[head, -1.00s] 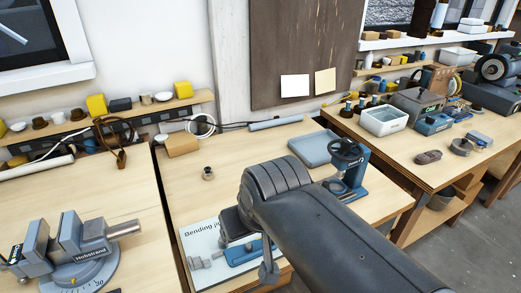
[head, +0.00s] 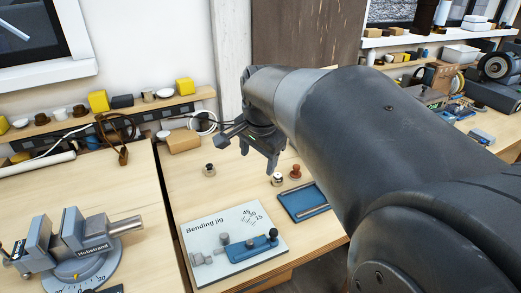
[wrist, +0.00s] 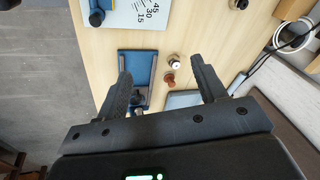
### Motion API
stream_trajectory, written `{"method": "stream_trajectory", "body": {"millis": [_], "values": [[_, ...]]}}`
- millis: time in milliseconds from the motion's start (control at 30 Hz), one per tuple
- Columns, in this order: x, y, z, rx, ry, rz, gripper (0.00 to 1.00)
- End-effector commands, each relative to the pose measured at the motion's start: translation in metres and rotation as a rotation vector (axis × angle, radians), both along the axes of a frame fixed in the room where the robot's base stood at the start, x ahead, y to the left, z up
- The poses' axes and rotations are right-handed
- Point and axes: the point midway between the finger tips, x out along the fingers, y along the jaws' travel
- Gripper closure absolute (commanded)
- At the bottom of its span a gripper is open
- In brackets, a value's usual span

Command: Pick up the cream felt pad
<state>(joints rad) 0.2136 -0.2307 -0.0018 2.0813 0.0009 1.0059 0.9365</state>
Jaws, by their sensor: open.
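I cannot make out the cream felt pad for certain. A small round piece with a cream-white band and dark top (head: 277,179) stands on the middle bench; it also shows in the wrist view (wrist: 175,61). My gripper (head: 247,153) is open and empty, held above the back of this bench. In the wrist view my gripper (wrist: 160,68) has its fingers spread, with the cream-banded piece and a red-brown knobbed piece (wrist: 170,77) showing between them, well below. My arm hides the right part of the bench in the head view.
A blue tray (head: 289,203) with a metal rod lies beside the bending jig board (head: 211,249). A dark-topped small piece (head: 209,170) and a cardboard box (head: 184,140) are farther left. A vise (head: 75,245) stands on the left bench.

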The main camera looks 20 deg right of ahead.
Motion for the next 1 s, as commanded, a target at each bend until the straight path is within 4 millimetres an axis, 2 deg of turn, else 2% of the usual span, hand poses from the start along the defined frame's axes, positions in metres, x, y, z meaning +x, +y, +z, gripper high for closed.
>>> {"method": "stream_trajectory", "body": {"millis": [100,267,500,733,900,1000], "values": [[0.032,-0.029,-0.009,0.06,0.035,-0.234,0.36],[0.07,-0.07,-0.026,0.13,0.074,-0.558,0.36],[0.116,-0.138,-0.067,0.213,0.127,-1.049,0.36],[0.141,-0.195,-0.11,0.256,0.161,-1.434,0.36],[0.147,-0.213,-0.125,0.268,0.168,-1.566,0.36],[0.147,-0.216,-0.135,0.269,0.171,-1.588,0.36]]}}
